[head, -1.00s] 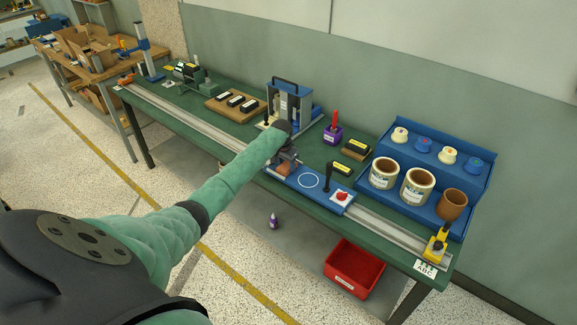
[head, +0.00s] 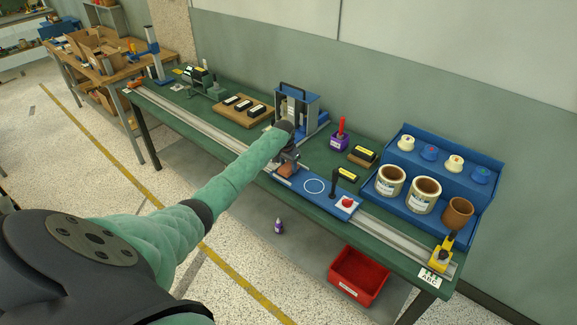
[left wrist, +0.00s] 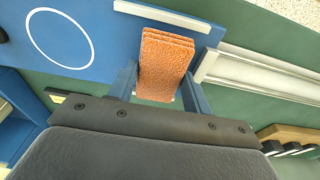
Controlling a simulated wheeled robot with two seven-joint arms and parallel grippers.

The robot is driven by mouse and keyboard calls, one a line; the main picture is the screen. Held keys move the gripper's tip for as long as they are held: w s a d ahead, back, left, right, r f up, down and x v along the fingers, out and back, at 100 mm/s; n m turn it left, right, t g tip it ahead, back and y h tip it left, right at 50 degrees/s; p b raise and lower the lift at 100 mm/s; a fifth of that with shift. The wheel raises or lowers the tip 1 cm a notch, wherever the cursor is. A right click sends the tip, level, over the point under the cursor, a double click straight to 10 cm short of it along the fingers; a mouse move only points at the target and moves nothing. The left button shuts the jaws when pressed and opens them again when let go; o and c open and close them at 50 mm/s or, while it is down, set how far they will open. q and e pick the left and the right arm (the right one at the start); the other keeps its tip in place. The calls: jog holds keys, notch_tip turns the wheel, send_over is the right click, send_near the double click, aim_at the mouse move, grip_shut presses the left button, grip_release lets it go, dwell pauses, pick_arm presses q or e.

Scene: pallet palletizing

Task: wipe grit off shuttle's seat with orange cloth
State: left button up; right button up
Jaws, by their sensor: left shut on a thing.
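My left gripper (head: 286,164) is shut on the folded orange cloth (left wrist: 165,62), which stands out between its two fingers in the left wrist view. The shuttle (head: 329,196) is a blue plate on the rail, with a white ring marking its seat (head: 314,186). In the left wrist view the seat (left wrist: 60,38) is left of the cloth. The cloth is at the shuttle's left end in the head view, beside the ring. I cannot tell whether it touches the plate. No grit can be made out at this size. My right gripper is not in view.
The shuttle carries a black post (head: 335,181) and a red knob (head: 347,202). A blue-grey press frame (head: 297,110) stands behind my gripper. A blue stepped rack (head: 452,168) with pots and spools is at right. The pale rail (head: 195,120) runs along the green bench's front.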

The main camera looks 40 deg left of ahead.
pick_arm(q)
jog(key=shift+r, duration=0.85)
jog(key=shift+r+p, duration=0.35)
jog(key=shift+r, duration=1.55)
